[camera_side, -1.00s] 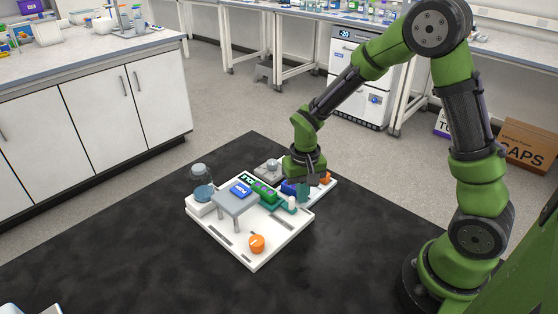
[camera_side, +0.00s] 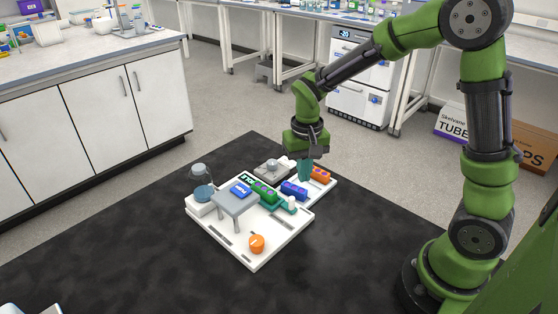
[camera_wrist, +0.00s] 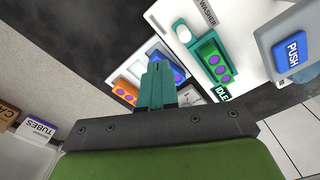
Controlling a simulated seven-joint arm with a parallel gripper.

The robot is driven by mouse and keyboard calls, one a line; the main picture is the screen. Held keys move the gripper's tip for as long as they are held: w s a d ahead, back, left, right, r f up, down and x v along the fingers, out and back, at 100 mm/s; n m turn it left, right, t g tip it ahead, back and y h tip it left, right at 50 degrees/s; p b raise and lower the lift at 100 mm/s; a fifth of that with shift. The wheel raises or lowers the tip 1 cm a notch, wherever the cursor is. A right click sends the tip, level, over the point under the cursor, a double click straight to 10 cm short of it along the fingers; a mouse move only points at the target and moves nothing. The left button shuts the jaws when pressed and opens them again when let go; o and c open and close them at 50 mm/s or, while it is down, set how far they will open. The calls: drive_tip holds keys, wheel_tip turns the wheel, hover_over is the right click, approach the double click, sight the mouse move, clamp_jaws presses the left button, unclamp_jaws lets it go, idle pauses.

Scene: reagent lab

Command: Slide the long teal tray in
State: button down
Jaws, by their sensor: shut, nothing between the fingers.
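The long teal tray (camera_side: 281,207) sticks out from the white washer board, with a white knob (camera_side: 291,203) at its outer end. A green rack with purple dots (camera_side: 264,192) lies on it. In the wrist view the tray (camera_wrist: 192,48) and its white knob (camera_wrist: 183,33) show beyond my fingers, beside the IDLE display. My gripper (camera_side: 304,178) has teal fingers pointing down, shut and empty. It hangs above the small white plate, apart from the tray and knob. In the wrist view the fingers (camera_wrist: 156,64) partly cover the blue rack.
A blue rack (camera_side: 294,190) and an orange rack (camera_side: 320,174) sit on the small white plate. A grey stand with a blue PUSH button (camera_side: 240,189), an orange knob (camera_side: 257,243) and a glass jar (camera_side: 201,183) stand on the washer board.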

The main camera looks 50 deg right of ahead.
drive_tip(key=c, duration=1.8)
unclamp_jaws()
drive_tip(key=o, duration=0.4)
drive_tip(key=r, duration=0.2)
drive_tip(key=a+r, duration=0.1)
drive_tip(key=shift+w+a+r+m, duration=0.1)
drive_tip(key=shift+w+m, duration=0.2)
wheel_tip(320, 180, up, 7)
drive_tip(key=m, duration=0.2)
hover_over(292, 198)
wheel_tip(292, 198, down, 16)
drive_tip(key=shift+f, duration=0.15)
clamp_jaws()
